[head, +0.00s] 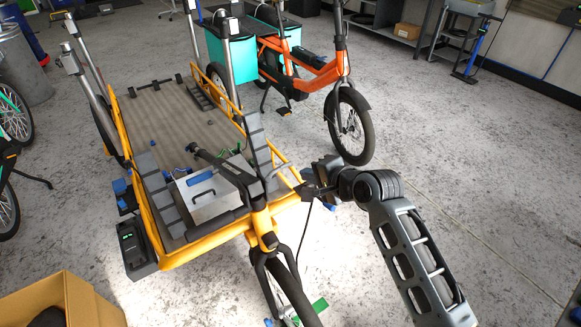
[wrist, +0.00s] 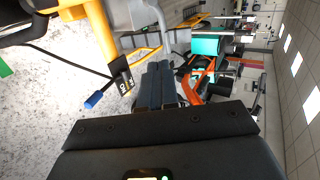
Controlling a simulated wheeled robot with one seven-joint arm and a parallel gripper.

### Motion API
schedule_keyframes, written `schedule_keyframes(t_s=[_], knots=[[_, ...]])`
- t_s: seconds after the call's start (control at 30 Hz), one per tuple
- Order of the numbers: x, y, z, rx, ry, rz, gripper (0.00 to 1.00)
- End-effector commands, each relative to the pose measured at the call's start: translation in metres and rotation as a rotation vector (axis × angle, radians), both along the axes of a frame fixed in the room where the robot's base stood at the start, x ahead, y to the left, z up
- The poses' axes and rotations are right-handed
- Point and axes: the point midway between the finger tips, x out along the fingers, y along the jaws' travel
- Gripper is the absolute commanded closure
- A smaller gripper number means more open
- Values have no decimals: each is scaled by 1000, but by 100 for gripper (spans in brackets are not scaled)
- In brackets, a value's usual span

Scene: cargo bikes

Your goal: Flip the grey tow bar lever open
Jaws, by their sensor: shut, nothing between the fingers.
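A yellow-framed cargo trike or trailer (head: 150,240) stands left of centre in the head view, with a yellow bar (head: 262,222) at its front. A small grey lever-like piece (head: 281,170) sticks up near its front right corner; I cannot tell for sure that it is the tow bar lever. In the wrist view a bent grey tube (wrist: 178,38) shows beyond my fingers. My gripper (head: 308,190) is shut and empty, just right of the frame's front corner. Its closed fingers (wrist: 160,84) show in the wrist view. I cannot tell whether they touch anything.
A dark marked plate (wrist: 122,76) and a blue-tipped rod (wrist: 95,99) lie left of my fingers. An orange bike (head: 325,75) with teal boxes stands behind. A cardboard box (head: 75,300) is at front left. Floor to the right is open.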

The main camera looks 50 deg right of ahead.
Motion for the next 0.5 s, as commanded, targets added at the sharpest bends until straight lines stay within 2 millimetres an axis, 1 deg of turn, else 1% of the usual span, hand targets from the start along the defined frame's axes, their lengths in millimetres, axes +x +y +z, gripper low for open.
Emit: schedule_keyframes(t_s=[0.03, 0.2, 0.3, 0.5], knots=[[10, -2, -5, 1, 0, 1, 100], [36, -8, -22, 0, 0, 1, 100], [50, -11, -24, -1, -2, 1, 100], [66, -15, -30, -2, 1, 0, 100]])
